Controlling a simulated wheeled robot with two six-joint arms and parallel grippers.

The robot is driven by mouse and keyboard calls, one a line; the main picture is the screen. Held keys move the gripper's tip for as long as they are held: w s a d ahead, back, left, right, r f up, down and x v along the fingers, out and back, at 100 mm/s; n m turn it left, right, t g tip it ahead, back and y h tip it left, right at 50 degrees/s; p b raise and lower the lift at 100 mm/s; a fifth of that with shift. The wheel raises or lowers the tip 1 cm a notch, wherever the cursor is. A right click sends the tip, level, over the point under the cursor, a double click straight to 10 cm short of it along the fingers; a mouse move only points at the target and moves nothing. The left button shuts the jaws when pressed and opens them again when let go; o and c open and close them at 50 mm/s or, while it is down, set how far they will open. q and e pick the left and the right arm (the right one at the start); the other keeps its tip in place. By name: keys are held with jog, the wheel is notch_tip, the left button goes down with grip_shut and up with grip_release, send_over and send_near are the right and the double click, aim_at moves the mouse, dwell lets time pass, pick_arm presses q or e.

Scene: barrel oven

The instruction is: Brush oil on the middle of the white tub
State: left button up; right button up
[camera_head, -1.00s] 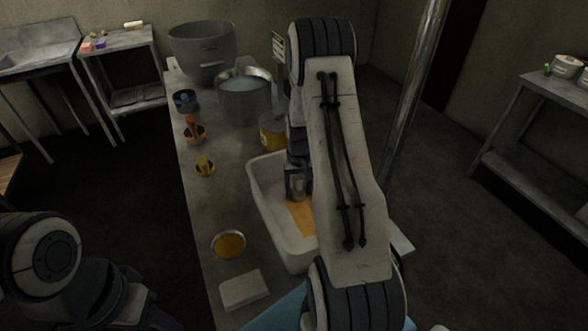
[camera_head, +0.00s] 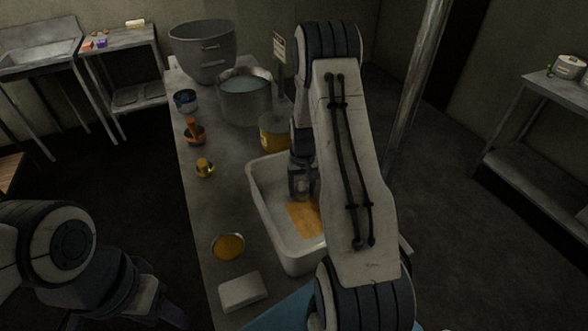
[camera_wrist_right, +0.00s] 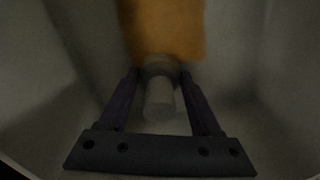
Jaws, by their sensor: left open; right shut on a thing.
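The white tub (camera_head: 258,199) stands on the long table, with an orange oil patch (camera_head: 304,219) on its floor. My right gripper (camera_head: 301,186) is down inside the tub, just beyond the patch. In the right wrist view its two fingers are shut on the brush (camera_wrist_right: 160,92), whose pale handle shows between them. The orange patch (camera_wrist_right: 165,30) fills the top middle of that view, at the brush's far end; the bristles are not clear. My left gripper (camera_head: 175,312) is low at the left, beside the table, open and apart from the tub. My right arm covers the tub's right side.
A dish of orange oil (camera_head: 228,246) and a pale block (camera_head: 242,291) are left of the tub. A yellow can (camera_head: 273,133), a metal pot (camera_head: 244,103), a large grey bucket (camera_head: 203,52) and small cups stand farther back. A pole (camera_head: 413,90) rises at right.

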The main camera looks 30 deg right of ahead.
aim_at(303, 179)
jog(key=r, duration=0.1)
jog(key=r+p, duration=0.1)
jog(key=r, duration=0.1)
jog(key=shift+s+a, duration=0.2)
jog(key=shift+d+r+p, duration=0.35)
jog(key=shift+r+p, duration=0.3)
jog(key=shift+p, duration=0.1)
jog(key=shift+a+r+p, duration=0.1)
jog(key=shift+r+p, duration=0.5)
jog(key=shift+r, duration=0.25)
jog(key=shift+r+p, duration=0.8)
jog(key=shift+r, duration=0.2)
